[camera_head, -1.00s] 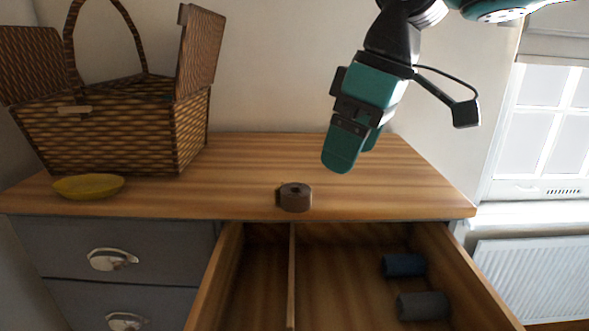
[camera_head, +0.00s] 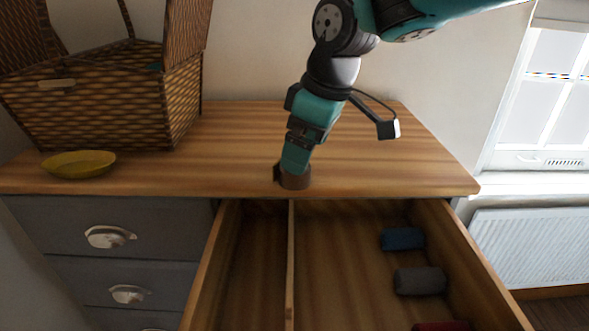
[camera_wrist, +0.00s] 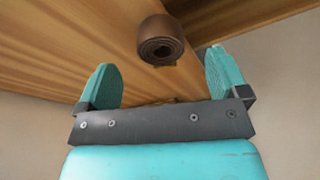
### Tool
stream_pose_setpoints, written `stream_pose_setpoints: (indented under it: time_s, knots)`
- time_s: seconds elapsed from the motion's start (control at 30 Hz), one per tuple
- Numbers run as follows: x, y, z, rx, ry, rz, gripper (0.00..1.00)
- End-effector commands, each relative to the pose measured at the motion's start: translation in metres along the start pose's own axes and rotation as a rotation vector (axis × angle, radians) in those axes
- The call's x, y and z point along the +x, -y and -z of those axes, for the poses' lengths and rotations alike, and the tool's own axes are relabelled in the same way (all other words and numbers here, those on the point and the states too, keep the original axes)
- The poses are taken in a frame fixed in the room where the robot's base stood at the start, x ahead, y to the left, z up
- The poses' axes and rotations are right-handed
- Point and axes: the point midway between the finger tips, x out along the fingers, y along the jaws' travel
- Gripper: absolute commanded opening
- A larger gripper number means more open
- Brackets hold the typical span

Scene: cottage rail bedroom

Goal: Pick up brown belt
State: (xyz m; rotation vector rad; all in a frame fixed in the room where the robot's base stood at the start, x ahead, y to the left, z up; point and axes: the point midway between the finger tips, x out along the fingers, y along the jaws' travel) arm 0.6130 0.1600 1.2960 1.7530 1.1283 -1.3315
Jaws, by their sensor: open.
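The brown belt (camera_head: 296,182) is a small coil on the wooden dresser top (camera_head: 370,165), close to its front edge above the open drawer. My gripper (camera_head: 292,166) is lowered over the belt in the head view and covers part of it. In the wrist view the belt (camera_wrist: 160,40) shows its spiral end, beyond and between the two teal fingers. The fingers of my gripper (camera_wrist: 164,80) are wide apart with nothing between them, and neither visibly touches the belt.
A wicker basket (camera_head: 105,105) with raised lids and a yellow bowl (camera_head: 78,164) stand at the left. The open drawer (camera_head: 345,270) has a divider (camera_head: 291,265). Its right side holds blue (camera_head: 402,239), grey (camera_head: 420,281) and red (camera_head: 442,326) rolls. The dresser top's right side is clear.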

Motion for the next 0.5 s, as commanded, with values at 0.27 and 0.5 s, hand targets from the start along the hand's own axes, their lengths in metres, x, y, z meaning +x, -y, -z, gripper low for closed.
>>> stream_pose_setpoints:
  time_s: [0.27, 0.5]
  knots:
    - [0.036, 0.001, 0.008, 0.001, 0.006, 0.004, 0.93]
    - [0.052, 0.001, 0.007, 0.000, 0.001, 0.000, 0.93]
